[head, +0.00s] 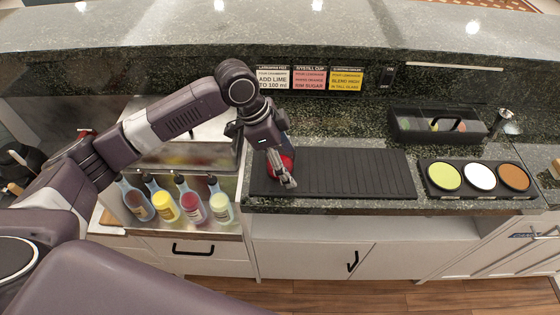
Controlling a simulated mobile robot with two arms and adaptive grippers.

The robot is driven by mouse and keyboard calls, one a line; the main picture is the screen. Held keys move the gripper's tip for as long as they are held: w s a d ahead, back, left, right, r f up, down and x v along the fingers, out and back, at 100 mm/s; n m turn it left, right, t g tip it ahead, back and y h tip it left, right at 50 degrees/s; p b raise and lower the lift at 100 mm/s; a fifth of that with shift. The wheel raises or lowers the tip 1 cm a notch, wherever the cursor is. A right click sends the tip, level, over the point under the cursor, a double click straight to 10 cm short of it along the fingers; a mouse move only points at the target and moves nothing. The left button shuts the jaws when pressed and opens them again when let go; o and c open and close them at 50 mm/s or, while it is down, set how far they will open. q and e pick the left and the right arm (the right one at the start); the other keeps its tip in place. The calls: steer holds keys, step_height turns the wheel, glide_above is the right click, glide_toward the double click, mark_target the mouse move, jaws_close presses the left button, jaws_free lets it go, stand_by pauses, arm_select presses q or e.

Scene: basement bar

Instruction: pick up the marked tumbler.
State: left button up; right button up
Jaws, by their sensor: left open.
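A red rounded thing (287,163) shows at the left end of the black ribbed bar mat (350,180). It is mostly hidden behind my left gripper, so I cannot tell whether it is the marked tumbler. No other tumbler is clearly visible. My left gripper (289,183) points down over the mat's left end, its fingers open and in front of the red thing. I cannot tell whether they touch it. My right gripper is not in view.
Several colored bottles (192,204) stand in a rack left of the mat. To the right are a black tray with three colored discs (480,177) and a dark caddy (400,127). Recipe signs (310,79) line the back ledge. The mat's middle and right are clear.

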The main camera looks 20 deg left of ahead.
arm_select(q)
steer(key=shift+f, duration=0.15)
steer(key=c, duration=1.6)
steer(key=shift+o, duration=0.2)
steer(key=shift+r, duration=0.2)
